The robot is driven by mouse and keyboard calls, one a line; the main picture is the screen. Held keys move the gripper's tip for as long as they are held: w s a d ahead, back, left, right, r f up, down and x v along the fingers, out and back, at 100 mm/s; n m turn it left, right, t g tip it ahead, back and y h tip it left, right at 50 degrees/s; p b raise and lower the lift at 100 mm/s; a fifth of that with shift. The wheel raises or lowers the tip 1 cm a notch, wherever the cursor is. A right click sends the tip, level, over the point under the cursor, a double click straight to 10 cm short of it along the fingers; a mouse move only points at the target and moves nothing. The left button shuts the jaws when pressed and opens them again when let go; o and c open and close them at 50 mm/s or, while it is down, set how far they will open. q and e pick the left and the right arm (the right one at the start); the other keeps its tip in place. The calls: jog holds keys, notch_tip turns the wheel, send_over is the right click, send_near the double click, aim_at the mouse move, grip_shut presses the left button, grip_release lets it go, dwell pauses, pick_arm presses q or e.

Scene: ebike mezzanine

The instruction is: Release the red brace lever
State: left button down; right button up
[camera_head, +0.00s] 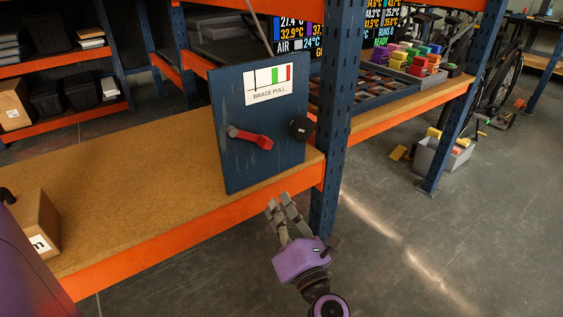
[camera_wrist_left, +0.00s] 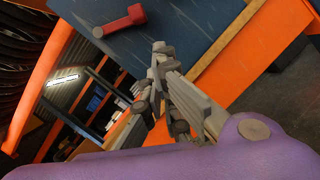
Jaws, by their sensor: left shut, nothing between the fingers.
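The red brace lever (camera_head: 252,138) sits on the front of an upright blue panel (camera_head: 235,170) labelled "BRACE PULL". It runs from a pale pivot at its left to a thicker red end at its right, sloping slightly down. My left gripper (camera_head: 281,205) is shut and empty, in front of and below the panel's lower right part, apart from the lever. In the left wrist view the lever (camera_wrist_left: 122,21) shows at the top, beyond the shut fingers (camera_wrist_left: 160,52). My right gripper is in neither view.
A black round knob (camera_head: 301,129) is on the panel's right side. A blue post (camera_head: 330,150) stands just right of the panel. A cardboard box (camera_head: 36,220) is at far left.

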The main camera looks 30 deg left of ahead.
pick_arm(q)
jog(key=s+a+n+g, duration=0.1)
jog(key=s+a+n, duration=0.1)
jog(key=p, duration=0.2)
send_near(249, 154)
jog(key=shift+y, duration=0.3)
jog(key=a, duration=0.1)
jog(key=a+f, duration=0.1)
jog(key=a, duration=0.1)
jog(key=a+f, duration=0.1)
jog(key=shift+w+a+f, duration=0.2)
jog(key=shift+a, duration=0.05)
jog(key=w+r, duration=0.2)
jog(key=shift+d+r+p, duration=0.1)
jog(key=shift+r+p, duration=0.2)
jog(key=shift+p, duration=0.05)
jog(key=shift+d+r, duration=0.1)
jog(key=shift+r, duration=0.15)
jog(key=shift+w, duration=0.15)
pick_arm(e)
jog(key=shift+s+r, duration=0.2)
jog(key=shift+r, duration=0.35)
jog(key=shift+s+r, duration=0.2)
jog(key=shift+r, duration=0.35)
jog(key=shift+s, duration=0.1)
